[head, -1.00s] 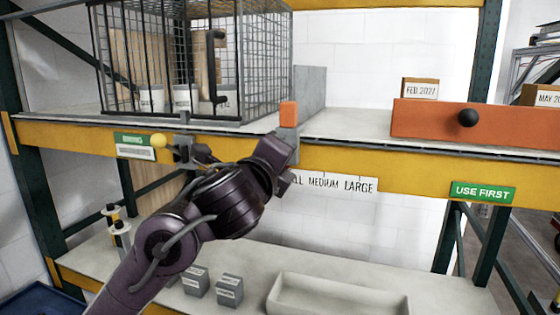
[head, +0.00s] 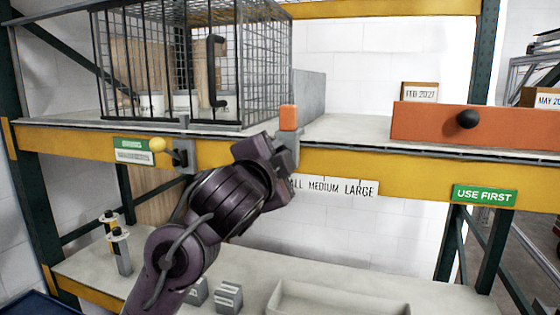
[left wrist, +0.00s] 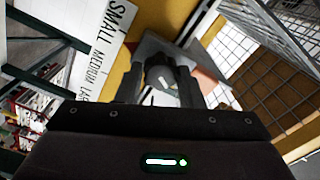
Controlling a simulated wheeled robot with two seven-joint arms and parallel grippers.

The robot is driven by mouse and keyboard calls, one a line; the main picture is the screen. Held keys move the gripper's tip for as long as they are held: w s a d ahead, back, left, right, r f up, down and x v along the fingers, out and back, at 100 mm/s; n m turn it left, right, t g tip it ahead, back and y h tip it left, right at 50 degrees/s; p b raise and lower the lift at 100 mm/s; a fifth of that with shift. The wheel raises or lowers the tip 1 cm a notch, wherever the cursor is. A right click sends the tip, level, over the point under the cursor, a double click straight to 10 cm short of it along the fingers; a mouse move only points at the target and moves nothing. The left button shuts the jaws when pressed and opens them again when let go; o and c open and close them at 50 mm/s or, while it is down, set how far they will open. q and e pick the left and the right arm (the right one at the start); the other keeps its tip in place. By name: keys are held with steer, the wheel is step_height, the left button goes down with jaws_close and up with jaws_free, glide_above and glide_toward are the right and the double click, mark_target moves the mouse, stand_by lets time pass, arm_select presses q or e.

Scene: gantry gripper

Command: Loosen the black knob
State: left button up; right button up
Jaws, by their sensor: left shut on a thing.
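The black knob (left wrist: 164,78), dark with a white mark on its face, sits between the two fingers of my left gripper (left wrist: 160,88) in the left wrist view. The fingers are shut on its sides. A grey plate lies behind it. In the head view my left gripper (head: 284,160) is at the yellow beam, just below the grey block with an orange top (head: 288,117). The knob is hidden there behind my gripper. My right gripper is in neither view.
A label strip reading SMALL MEDIUM LARGE (head: 335,187) is on the beam beside my gripper. A wire cage (head: 262,65) stands above left. A yellow-ball lever (head: 157,145) juts out at left. An orange panel with a black ball (head: 468,119) is at right.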

arm_select(q)
steer(key=n, duration=0.5)
steer(key=shift+f+n+b, duration=0.1)
steer(key=shift+n+b, duration=0.2)
steer(key=shift+n, duration=0.1)
stand_by(0.3)
steer(key=o, duration=1)
steer(key=b+v, duration=0.3)
steer(key=v, duration=0.4)
steer(key=shift+s+a, duration=0.15)
steer(key=shift+s, duration=0.2)
